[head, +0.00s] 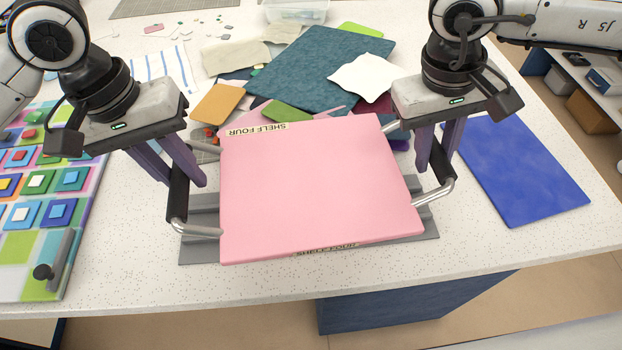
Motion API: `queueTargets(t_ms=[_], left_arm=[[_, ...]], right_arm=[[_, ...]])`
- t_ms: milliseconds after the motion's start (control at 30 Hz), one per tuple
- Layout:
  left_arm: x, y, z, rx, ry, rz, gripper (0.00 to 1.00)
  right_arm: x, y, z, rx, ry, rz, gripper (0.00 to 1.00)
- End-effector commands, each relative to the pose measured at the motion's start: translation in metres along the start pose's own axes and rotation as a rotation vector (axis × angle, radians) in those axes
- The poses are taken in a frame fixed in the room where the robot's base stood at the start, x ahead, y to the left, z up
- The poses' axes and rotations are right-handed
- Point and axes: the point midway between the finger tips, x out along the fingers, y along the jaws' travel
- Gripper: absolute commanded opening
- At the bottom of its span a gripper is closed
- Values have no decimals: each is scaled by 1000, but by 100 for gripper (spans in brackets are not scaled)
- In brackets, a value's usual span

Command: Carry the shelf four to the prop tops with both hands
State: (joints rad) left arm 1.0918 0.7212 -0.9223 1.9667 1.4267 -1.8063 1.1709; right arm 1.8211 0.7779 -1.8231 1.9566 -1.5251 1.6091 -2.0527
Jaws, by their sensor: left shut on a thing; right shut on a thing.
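The pink shelf four (315,190) has "SHELF FOUR" labels along its far and front edges and a metal handle with a dark grip on each side. My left gripper (188,185) is shut on the left handle (180,205). My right gripper (432,170) is shut on the right handle (440,190). The shelf looks roughly level above a grey base (205,250) on the table. I cannot tell whether it touches the base. No prop tops can be made out in this view.
A speckled white table (500,235) carries a colourful tile panel (35,200) at left and a blue sheet (520,175) at right. Behind the shelf lie a teal sheet (325,70), a white cloth piece (367,77) and an orange piece (217,104). A clear bin (297,12) stands farther back.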

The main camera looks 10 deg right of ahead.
Motion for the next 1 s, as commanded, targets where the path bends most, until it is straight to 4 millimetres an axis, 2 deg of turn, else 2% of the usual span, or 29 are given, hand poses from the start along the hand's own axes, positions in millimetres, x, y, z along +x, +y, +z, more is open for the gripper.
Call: queueTargets(t_ms=[67, 767, 1000], left_arm=[[-6, 0, 0, -2, 1, -2, 0], [-5, 0, -1, -2, 2, -3, 0], [-12, 2, -16, -3, 3, -3, 0]], right_arm=[[-6, 2, 0, 3, 0, 3, 0], [-5, 2, -1, 3, 1, 4, 0], [-11, 4, -16, 4, 1, 3, 0]])
